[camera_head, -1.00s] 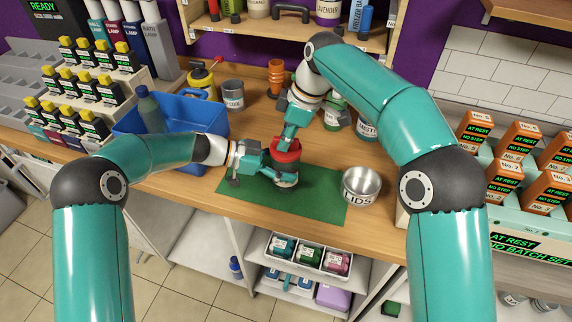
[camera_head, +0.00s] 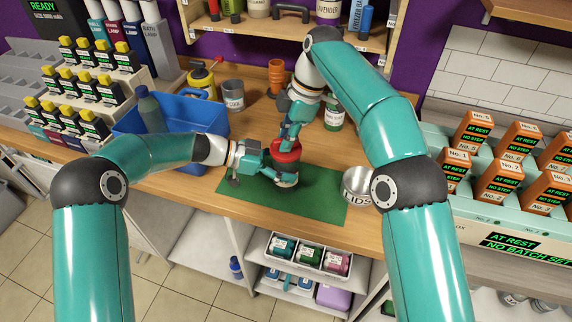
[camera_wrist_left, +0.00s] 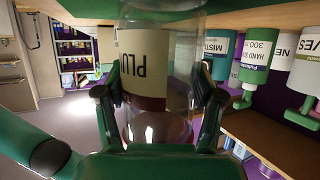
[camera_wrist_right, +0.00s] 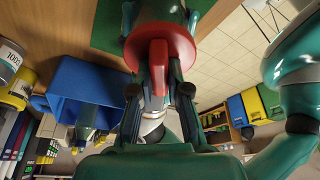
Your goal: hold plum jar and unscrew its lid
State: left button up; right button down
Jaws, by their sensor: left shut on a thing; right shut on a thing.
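The plum jar (camera_wrist_left: 158,70) is clear, with a cream label reading "PLU" upside down in the left wrist view. In the head view it stands on the green mat (camera_head: 325,208). My left gripper (camera_head: 275,172) is shut around the jar's body from the left; its fingers flank the jar in the left wrist view (camera_wrist_left: 158,100). The red lid (camera_head: 286,150) is on top of the jar. My right gripper (camera_head: 288,138) comes from above and is shut on the raised red grip of the lid, clearer in the right wrist view (camera_wrist_right: 158,88).
A metal bowl (camera_head: 357,184) marked "LIDS" stands right of the mat, partly hidden by my right arm. A blue bin (camera_head: 185,112) is at the back left. A green-labelled jar (camera_head: 334,116) and orange cups (camera_head: 277,75) stand behind. The mat's front right is clear.

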jog(key=c, duration=1.1)
grip_release()
jog(key=shift+w+d+f, duration=0.1)
jog(key=shift+d+f, duration=0.05)
jog(key=shift+f, duration=0.65)
jog(key=shift+o, duration=0.2)
jog(key=shift+r, duration=0.1)
